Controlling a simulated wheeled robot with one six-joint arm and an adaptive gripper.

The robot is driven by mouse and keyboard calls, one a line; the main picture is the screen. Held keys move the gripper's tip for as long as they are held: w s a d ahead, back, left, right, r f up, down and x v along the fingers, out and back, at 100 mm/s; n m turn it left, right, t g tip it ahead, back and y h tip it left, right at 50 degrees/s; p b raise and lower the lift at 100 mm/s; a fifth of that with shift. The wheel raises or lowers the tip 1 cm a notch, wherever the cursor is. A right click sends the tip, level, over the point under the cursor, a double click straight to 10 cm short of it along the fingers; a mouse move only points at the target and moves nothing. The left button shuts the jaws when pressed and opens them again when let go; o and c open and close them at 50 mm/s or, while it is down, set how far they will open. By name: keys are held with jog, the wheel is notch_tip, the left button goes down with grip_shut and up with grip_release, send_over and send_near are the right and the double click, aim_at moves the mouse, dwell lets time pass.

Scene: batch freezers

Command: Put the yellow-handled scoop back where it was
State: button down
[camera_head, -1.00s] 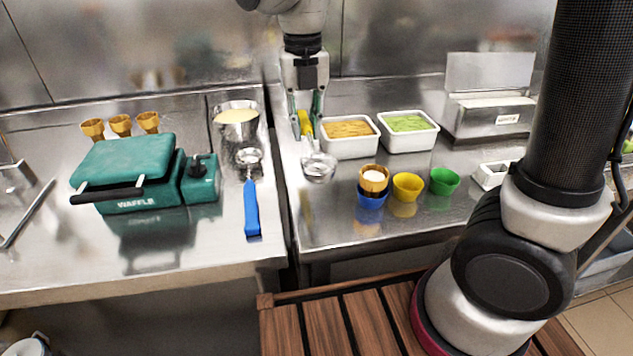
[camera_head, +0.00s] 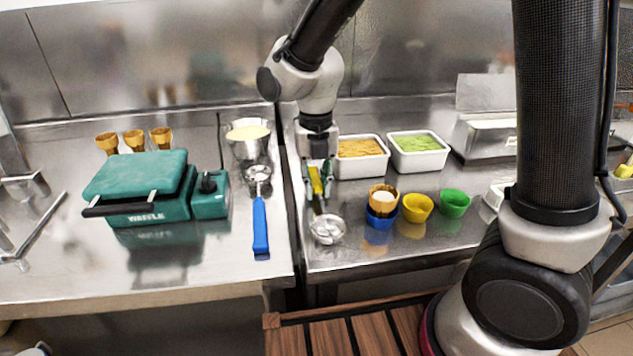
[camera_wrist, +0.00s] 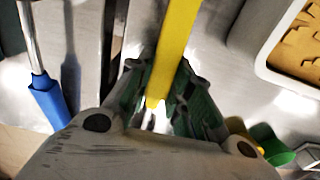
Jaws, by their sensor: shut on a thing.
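The yellow-handled scoop (camera_head: 327,229) has a round metal bowl. Its yellow handle (camera_head: 316,182) is between the fingers of my gripper (camera_head: 319,180), which is shut on it. In the wrist view the yellow handle (camera_wrist: 176,45) runs up from between the green fingertips of my gripper (camera_wrist: 163,100). The scoop is at the left part of the right counter, with its bowl toward the front. I cannot tell whether the bowl touches the counter. In the wrist view the bowl is hidden.
A blue-handled scoop (camera_head: 260,220) lies on the left counter, beside the gap. White tubs of orange (camera_head: 361,169) and green (camera_head: 420,161) food stand right of my gripper. Blue, yellow (camera_head: 418,209) and green (camera_head: 455,204) cups are in front. A waffle maker (camera_head: 140,190) stands left.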

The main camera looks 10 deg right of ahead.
jog(key=c, duration=1.3)
grip_release()
jog(key=shift+f, duration=0.1)
notch_tip(320, 180, up, 12)
jog(key=s+d+r+m+t, duration=0.1)
jog(key=s+d+r+m, duration=0.2)
jog(key=d+m, duration=0.65)
jog(key=s+d+r+m+t, duration=0.1)
jog(key=s+d+r+m, duration=0.15)
jog(key=d+m, duration=0.65)
jog(key=s+d+m+t, duration=0.1)
jog(key=s+d+m, duration=0.3)
jog(key=m, duration=0.4)
jog(key=s+d+f+m+t, duration=0.1)
jog(key=s+d+m, duration=0.3)
jog(key=m, duration=0.5)
jog(key=shift+s+t, duration=0.3)
jog(key=shift+s, duration=0.4)
jog(key=shift+d+m, duration=0.1)
jog(key=shift+m, duration=0.15)
